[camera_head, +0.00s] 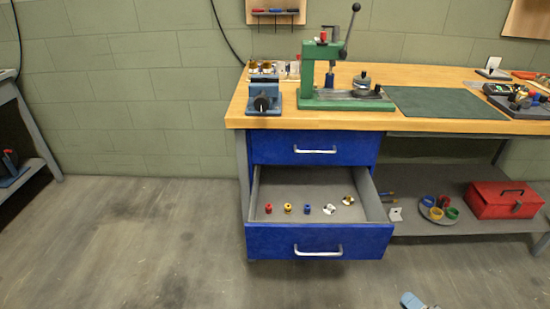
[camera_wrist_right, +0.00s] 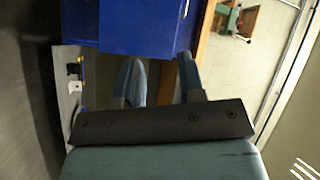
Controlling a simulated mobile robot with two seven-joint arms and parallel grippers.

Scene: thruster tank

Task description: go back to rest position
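My right gripper (camera_head: 412,300) just shows at the bottom edge of the head view, over the floor in front of the bench and apart from it. In the right wrist view its two blue-grey fingers (camera_wrist_right: 160,80) stand apart with nothing between them. Blue drawer fronts (camera_wrist_right: 145,25) show beyond the fingers. My left gripper is in neither view.
The lower blue drawer (camera_head: 265,240) is pulled open, with several small coloured parts inside. The wooden workbench (camera_head: 440,122) carries a green press (camera_head: 320,75) and a blue vise (camera_head: 263,95). A red toolbox (camera_head: 500,205) sits on the lower shelf. The floor at left is clear.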

